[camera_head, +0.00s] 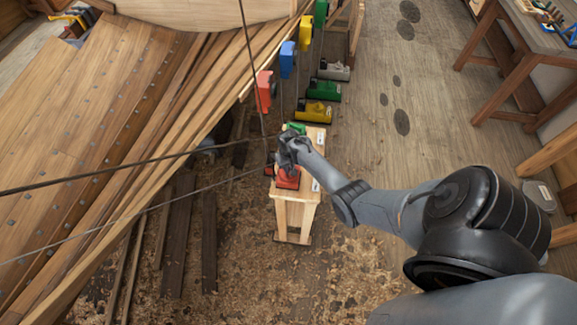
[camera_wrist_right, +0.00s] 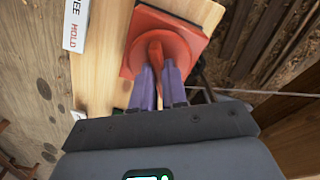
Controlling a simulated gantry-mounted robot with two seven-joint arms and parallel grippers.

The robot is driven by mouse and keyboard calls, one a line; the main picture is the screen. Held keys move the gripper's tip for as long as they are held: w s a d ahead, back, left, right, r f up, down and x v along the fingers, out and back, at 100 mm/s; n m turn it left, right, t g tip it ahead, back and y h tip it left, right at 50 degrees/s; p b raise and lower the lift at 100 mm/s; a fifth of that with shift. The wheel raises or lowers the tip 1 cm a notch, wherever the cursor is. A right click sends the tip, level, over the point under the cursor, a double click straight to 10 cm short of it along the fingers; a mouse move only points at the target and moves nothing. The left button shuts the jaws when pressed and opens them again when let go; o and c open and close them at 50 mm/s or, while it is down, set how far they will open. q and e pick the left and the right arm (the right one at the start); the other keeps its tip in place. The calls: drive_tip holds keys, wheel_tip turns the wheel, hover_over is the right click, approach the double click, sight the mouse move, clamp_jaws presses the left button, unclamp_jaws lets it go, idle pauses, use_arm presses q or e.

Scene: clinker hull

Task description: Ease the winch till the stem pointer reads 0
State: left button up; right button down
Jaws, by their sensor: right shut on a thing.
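A red device (camera_head: 288,181), which I take for the winch, sits on a small wooden stand (camera_head: 283,195) beside the hull. In the right wrist view its red square base (camera_wrist_right: 190,45) carries an upright red-orange lever (camera_wrist_right: 155,55). My right gripper (camera_head: 287,150) is over the stand, and in the right wrist view its purple fingers (camera_wrist_right: 158,85) are shut on this lever. A white label (camera_wrist_right: 76,25) on the stand reads HOLD, with a partly cut-off word ending in EE. I cannot make out the stem pointer or its reading. My left gripper is not in view.
The planked hull (camera_head: 110,90) fills the left. Dark lines cross in front of it. Red (camera_head: 265,91), blue (camera_head: 288,60) and yellow (camera_head: 305,33) blocks hang along its edge. Yellow (camera_head: 314,114) and green (camera_head: 323,91) devices stand behind. A workbench (camera_head: 530,35) is at upper right.

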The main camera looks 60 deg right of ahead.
drive_tip(key=n+p, duration=0.1)
drive_tip(key=n, duration=0.6)
drive_tip(key=shift+n, duration=0.3)
idle(0.5)
drive_tip(key=c, duration=1.2)
unclamp_jaws()
drive_tip(key=shift+o, duration=0.2)
drive_tip(key=shift+r+p, duration=0.1)
drive_tip(key=shift+p, duration=0.25)
wheel_tip(320, 180, up, 11)
drive_tip(key=p, duration=0.3)
drive_tip(key=shift+f, duration=0.2)
